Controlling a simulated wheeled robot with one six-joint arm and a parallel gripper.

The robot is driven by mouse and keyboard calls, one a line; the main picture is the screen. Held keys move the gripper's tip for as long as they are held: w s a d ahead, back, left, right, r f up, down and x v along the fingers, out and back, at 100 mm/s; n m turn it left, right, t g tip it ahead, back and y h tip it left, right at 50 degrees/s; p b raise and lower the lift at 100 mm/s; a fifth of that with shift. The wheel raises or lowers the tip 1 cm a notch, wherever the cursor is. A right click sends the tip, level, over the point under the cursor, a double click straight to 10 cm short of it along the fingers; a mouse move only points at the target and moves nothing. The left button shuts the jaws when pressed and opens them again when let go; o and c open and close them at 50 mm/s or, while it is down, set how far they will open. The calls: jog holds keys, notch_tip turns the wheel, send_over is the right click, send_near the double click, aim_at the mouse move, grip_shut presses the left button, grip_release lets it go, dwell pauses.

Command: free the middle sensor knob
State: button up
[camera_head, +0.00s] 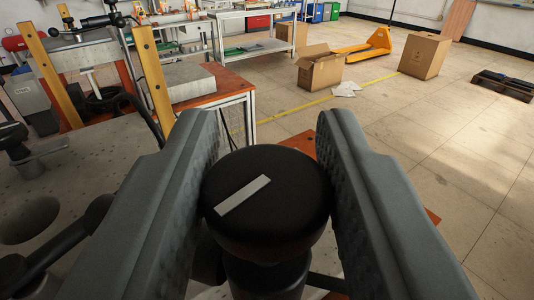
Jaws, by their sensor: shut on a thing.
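The middle sensor knob (285,213) is a round black knob with a pale grey strip on its top, in the lower centre of the head camera view. It stands on a narrower black stem that shows below it. My gripper (270,185) has one grey finger on each side of the knob. The textured inner faces touch the knob's left and right sides, so the gripper is shut on it. The lower part of the stem and what it joins are mostly hidden.
A grey metal plate (90,185) with a round hole lies to the left, with a black handle (50,255) on it. Yellow posts (153,80) stand behind. Cardboard boxes (320,69) and a yellow pallet jack (365,46) are far off on open tiled floor.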

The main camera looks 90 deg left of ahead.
aim_at(268, 173)
jog(key=n+g, duration=0.2)
jog(key=g, duration=0.2)
jog(key=n+g+h, duration=0.1)
jog(key=n+g, duration=0.2)
jog(key=g, duration=0.1)
jog(key=shift+w+h, duration=0.1)
jog(key=shift+h, duration=0.2)
jog(key=shift+n+g+h, duration=1.7)
jog(key=shift+n+g, duration=0.5)
jog(key=shift+g, duration=0.6)
jog(key=o, duration=0.9)
jog(key=shift+a, duration=0.1)
jog(key=shift+o, duration=0.2)
jog(key=shift+r, duration=5)
jog(key=shift+c, duration=0.2)
